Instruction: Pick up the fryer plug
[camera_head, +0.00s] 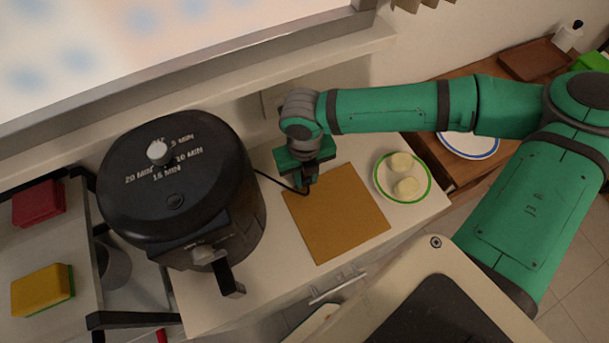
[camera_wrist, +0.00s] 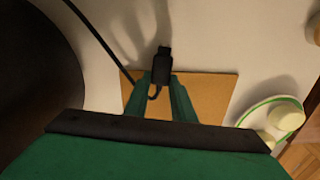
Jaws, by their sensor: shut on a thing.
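The black fryer plug (camera_wrist: 161,67) is between the tips of my gripper (camera_wrist: 158,88) in the wrist view, with its black cord curving off to the upper left. My gripper is shut on the plug. In the head view my gripper (camera_head: 304,184) is over the back left part of a brown board, and the cord runs left from it to the black air fryer (camera_head: 180,190). The plug is hard to make out in the head view. The fryer has a white dial and minute marks on top.
The brown board (camera_head: 335,215) lies on the white counter. A green-rimmed plate (camera_head: 402,193) with pale round pieces is to its right. A yellow sponge (camera_head: 42,290) and a red block (camera_head: 38,203) lie at the left. A wall with a window ledge stands behind.

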